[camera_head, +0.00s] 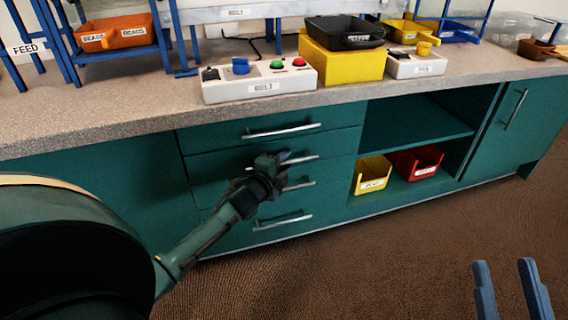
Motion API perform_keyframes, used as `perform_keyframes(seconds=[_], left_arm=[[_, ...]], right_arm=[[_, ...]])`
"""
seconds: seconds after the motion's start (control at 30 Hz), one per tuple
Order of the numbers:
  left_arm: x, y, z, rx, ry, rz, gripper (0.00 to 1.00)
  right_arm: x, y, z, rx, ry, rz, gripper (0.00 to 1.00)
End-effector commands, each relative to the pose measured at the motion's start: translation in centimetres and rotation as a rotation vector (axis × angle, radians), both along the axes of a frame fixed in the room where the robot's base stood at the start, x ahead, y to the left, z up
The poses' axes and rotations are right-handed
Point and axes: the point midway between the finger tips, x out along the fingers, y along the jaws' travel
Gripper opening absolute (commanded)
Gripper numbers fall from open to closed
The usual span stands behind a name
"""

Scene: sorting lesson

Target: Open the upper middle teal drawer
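A teal drawer stack stands under the counter, with silver bar handles one above another. The upper middle drawer (340,147) is second from the top, and its front looks flush with the others. Its handle (306,159) shows partly, to the right of my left gripper. My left gripper (284,166) is at this handle, its fingers pointing at the drawer front. It hides the handle's left part, and I cannot tell whether its fingers are closed on the bar. My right gripper (511,287) is at the bottom right, over the floor, fingers apart and empty.
The top drawer handle (282,131) is just above my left gripper; the lower middle handle (299,186) is just below. An open shelf with a yellow bin (372,174) and a red bin (419,162) is to the right. The floor in front is clear.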

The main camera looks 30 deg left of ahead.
Motion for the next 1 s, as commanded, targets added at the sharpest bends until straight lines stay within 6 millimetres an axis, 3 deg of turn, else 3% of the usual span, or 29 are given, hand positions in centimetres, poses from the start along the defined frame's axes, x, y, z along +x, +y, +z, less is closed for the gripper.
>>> perform_keyframes(seconds=[0.37, 1.0], left_arm=[[-0.03, -0.01, 0.0, 0.0, 0.0, 0.0, 0.0], [-0.08, -0.49, 0.01, -0.002, 0.001, -0.001, 0.0]], right_arm=[[0.01, -0.01, -0.02, 0.0, 0.001, 0.0, 0.36], [0.03, 0.0, 0.12, -0.001, 0.005, 0.0, 0.36]])
